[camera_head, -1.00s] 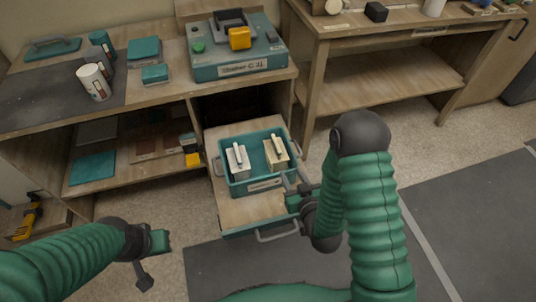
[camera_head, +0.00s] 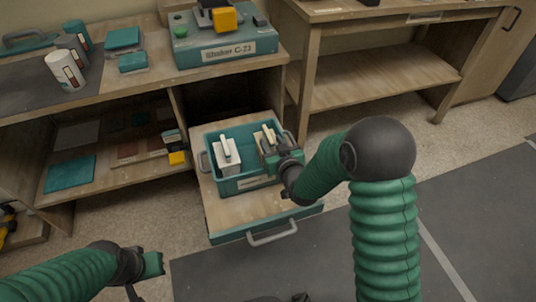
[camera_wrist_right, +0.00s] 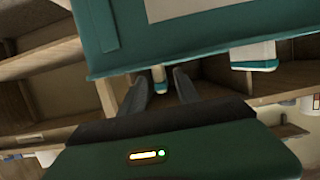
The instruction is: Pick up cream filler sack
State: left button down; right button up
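The cream filler sack (camera_head: 262,138), a cream block with a raised grip on top, stands in the right half of a teal bin (camera_head: 227,187). A whiter sack (camera_head: 227,160) of the same shape stands in the left half. My right gripper (camera_head: 270,158) is at the bin's right side against the cream sack and hides much of it. In the right wrist view its two fingers (camera_wrist_right: 163,82) are apart, with a narrow pale piece (camera_wrist_right: 160,80) between them; contact cannot be told. My left gripper (camera_head: 148,270) is low at the left, away from the bin, its fingers unclear.
The bin sits on a pulled-out wooden drawer (camera_head: 232,212) with a grey handle. A second table (camera_head: 390,78) stands at right. The floor in front is clear.

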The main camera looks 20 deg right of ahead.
jog(key=b+x, duration=0.1)
jog(key=x, duration=0.3)
jog(key=shift+r, duration=0.15)
grip_shut()
dwell(1.1)
